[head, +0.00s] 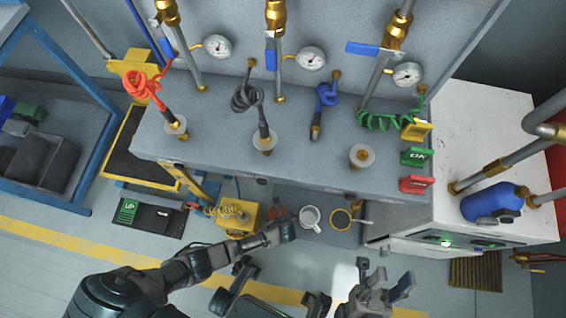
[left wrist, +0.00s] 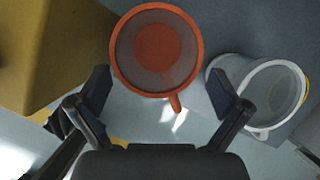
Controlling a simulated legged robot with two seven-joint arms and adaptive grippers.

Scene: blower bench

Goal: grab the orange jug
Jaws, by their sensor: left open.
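The orange jug (left wrist: 157,48), round and open at the top, is seen from above in the left wrist view. Its handle points down toward my left gripper (left wrist: 168,95). That gripper is open, with one finger to the lower left of the jug and the other to its lower right; I cannot tell whether either touches it. In the head view the jug is mostly hidden by my left arm. My right gripper (head: 384,282) stands open and empty at the bottom of the head view, well away from the jug.
A white jug (left wrist: 262,93) stands close right of the orange one, beside my right-hand finger; it also shows in the head view (head: 310,218). A yellow box (left wrist: 55,45) is close on the left. The grey bench (head: 310,150) with hoses and gauges overhangs behind.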

